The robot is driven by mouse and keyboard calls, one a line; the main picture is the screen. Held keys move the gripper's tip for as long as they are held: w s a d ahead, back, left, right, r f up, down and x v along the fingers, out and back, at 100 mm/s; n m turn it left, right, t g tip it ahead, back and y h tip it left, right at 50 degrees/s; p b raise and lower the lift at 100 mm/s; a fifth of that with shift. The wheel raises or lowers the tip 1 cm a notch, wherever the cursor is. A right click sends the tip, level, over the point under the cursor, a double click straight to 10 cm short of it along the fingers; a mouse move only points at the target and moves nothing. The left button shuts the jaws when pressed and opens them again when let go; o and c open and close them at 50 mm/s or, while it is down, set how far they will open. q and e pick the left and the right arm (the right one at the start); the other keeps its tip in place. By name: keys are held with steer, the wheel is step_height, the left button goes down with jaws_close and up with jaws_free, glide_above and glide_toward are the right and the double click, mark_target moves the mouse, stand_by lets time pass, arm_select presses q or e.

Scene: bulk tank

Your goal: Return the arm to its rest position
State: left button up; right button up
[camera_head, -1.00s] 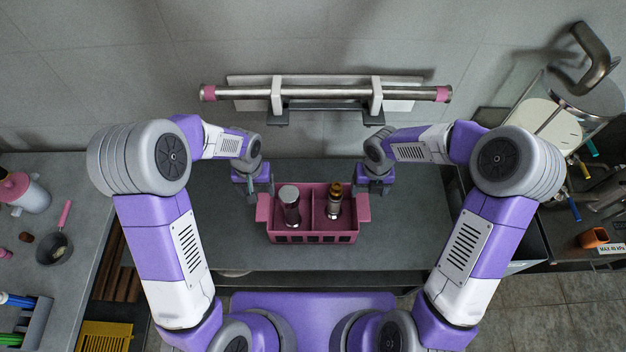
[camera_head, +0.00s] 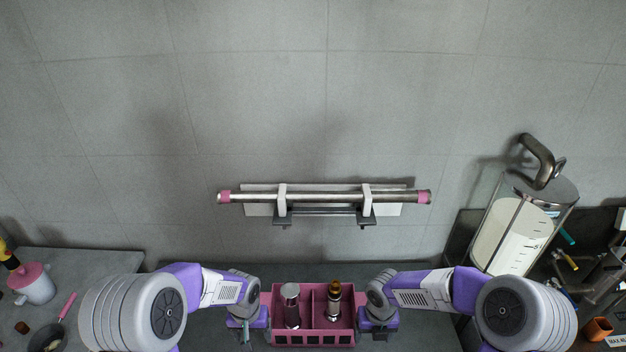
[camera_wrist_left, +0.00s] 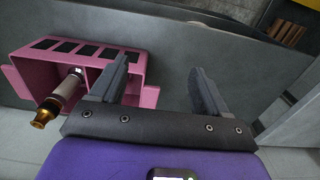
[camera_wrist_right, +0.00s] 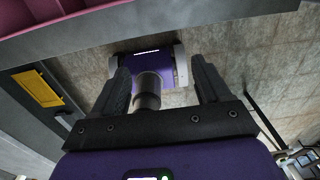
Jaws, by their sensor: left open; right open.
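My left gripper (camera_head: 247,338) is beside the left end of a pink crate (camera_head: 312,338) in the head view. In the left wrist view its two fingers (camera_wrist_left: 160,88) are apart with nothing between them. My right gripper (camera_head: 379,336) is beside the crate's right end. In the right wrist view its fingers (camera_wrist_right: 163,88) are apart and empty. The crate holds a silver-capped cylinder (camera_head: 291,306) in its left part and a brass-topped cylinder (camera_head: 334,302) in its right part. The crate's lower edge is close to the picture's bottom.
A metal pipe with pink ends (camera_head: 325,197) rests in a wall bracket (camera_head: 283,200). A glass tank of white liquid (camera_head: 514,235) stands at right. A white jug with pink lid (camera_head: 33,285) is at left. An orange cup (camera_head: 597,328) is at the far right.

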arm_select(q)
steer(key=s+d+f+n+h+b, duration=0.1)
steer(key=s+d+f+h+b, duration=0.1)
steer(key=s+f, duration=0.6)
steer(key=s+d+f+n+h+b, duration=0.1)
steer(key=s+d+f+b, duration=0.3)
steer(key=s+f, duration=0.4)
steer(key=shift+s+f+n+t+h, duration=0.25)
steer(key=shift+f+h, duration=0.35)
steer(key=shift+f, duration=2.3)
arm_select(e)
steer(key=s+a+f+n+y, duration=0.2)
steer(key=s+f+n, duration=0.6)
steer(key=n, duration=0.8)
steer(key=s+a+f+n+y, duration=0.2)
steer(key=s+a+f+n, duration=0.2)
steer(key=s+f+n, duration=0.4)
steer(key=shift+s+f+n+t, duration=0.15)
steer(key=shift+f+n+t, duration=0.15)
steer(key=shift+f+n, duration=3.35)
steer(key=shift+r+n, duration=0.95)
steer(key=shift+n, duration=0.1)
